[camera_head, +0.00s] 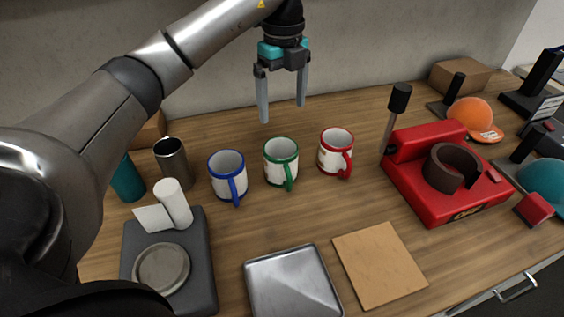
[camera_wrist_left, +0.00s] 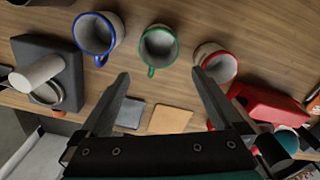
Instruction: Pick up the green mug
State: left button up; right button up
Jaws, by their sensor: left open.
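The green mug (camera_head: 281,162), white with a green rim and handle, stands upright on the wooden table between the other two mugs. Its handle points toward the front of the table. My left gripper (camera_head: 283,112) hangs above and behind it with fingers pointing down, open and empty, apart from the mug. In the left wrist view the green mug (camera_wrist_left: 158,48) is at the top middle, seen into its empty inside, beyond the open fingers (camera_wrist_left: 160,82). My right gripper is not in view.
A blue-rimmed mug (camera_head: 228,177) stands close on the left and a red-rimmed mug (camera_head: 335,152) on the right. A red mug press (camera_head: 445,175) stands further right. A metal tray (camera_head: 292,284) and a tan board (camera_head: 379,264) lie in front. A grey scale-like base (camera_head: 195,258) is front left.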

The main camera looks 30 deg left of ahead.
pick_arm(q)
send_near(283, 150)
jog(key=s+f, duration=0.1)
jog(key=f, duration=0.1)
jog(key=s+d+f, duration=0.1)
jog(key=f, duration=0.1)
jog(key=s+d+f+b, duration=0.1)
jog(key=f, duration=0.1)
jog(key=shift+s+f, duration=0.15)
jog(key=shift+f, duration=0.1)
jog(key=shift+c, duration=0.2)
jog(key=shift+r, duration=0.1)
grip_shut()
